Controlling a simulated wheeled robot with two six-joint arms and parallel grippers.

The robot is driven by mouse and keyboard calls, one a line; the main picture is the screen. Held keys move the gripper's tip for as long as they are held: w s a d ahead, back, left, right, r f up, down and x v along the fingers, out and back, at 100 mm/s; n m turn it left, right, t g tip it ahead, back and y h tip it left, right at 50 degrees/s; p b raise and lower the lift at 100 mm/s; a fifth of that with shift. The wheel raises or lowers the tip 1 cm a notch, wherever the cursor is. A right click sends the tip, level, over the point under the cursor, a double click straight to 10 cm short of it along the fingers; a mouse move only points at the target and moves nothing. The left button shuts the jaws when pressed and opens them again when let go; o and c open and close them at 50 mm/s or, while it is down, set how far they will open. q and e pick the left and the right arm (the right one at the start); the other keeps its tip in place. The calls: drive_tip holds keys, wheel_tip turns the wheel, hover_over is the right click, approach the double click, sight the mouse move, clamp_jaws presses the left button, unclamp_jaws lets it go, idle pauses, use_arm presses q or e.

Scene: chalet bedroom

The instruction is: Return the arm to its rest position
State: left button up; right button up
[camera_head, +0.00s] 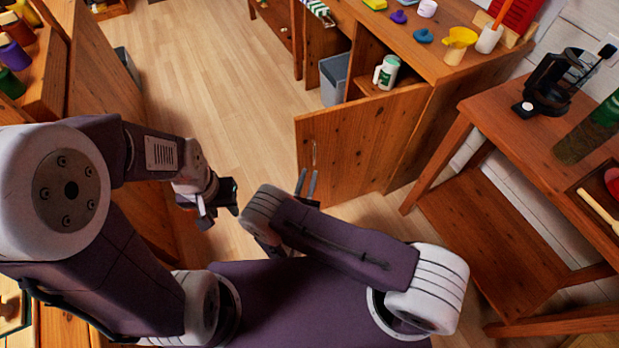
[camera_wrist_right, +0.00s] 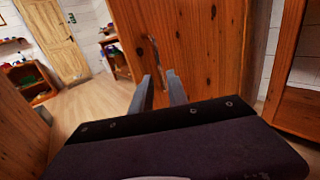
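My right gripper (camera_head: 307,178) is in front of the open wooden cabinet door (camera_head: 350,150). In the right wrist view its two fingers (camera_wrist_right: 159,88) stand apart with nothing seen between them but the door behind. The door's metal handle (camera_wrist_right: 156,55) shows just beyond the fingertips; in the head view the handle (camera_head: 314,153) is above them. My right arm is folded across the lower middle of the head view. My left gripper (camera_head: 215,203) hangs over the floor at left centre, with no object seen in it; its finger gap is unclear.
A wooden table (camera_head: 500,125) with a black device (camera_head: 548,88) stands at right. A wooden counter (camera_head: 90,60) is close to my left arm. Floor (camera_head: 215,75) is clear between them.

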drive_tip(key=s+d+r+m+g+h, duration=0.2)
drive_tip(key=d+r+m+g+h, duration=0.15)
drive_tip(key=d+m+g, duration=0.35)
drive_tip(key=s+d+r+m+g+h, duration=0.2)
drive_tip(key=d+r+m+g+h, duration=0.15)
drive_tip(key=d, duration=0.55)
drive_tip(key=s+d+r+m+g+y, duration=0.25)
drive_tip(key=s+m+g+y, duration=0.35)
drive_tip(key=s+m+g, duration=0.5)
drive_tip(key=a+r+m+t+y+p, duration=0.2)
drive_tip(key=r+m+p, duration=0.3)
drive_tip(key=r, duration=0.3)
drive_tip(key=a+r+m+t+y+p, duration=0.2)
drive_tip(key=r+m+t+y+p, duration=0.1)
drive_tip(key=r+m+p, duration=0.3)
wheel_tip(320, 180, up, 3)
drive_tip(key=shift+s+r+y+p, duration=0.15)
drive_tip(key=shift+y+p, duration=0.75)
drive_tip(key=shift+p, duration=0.3)
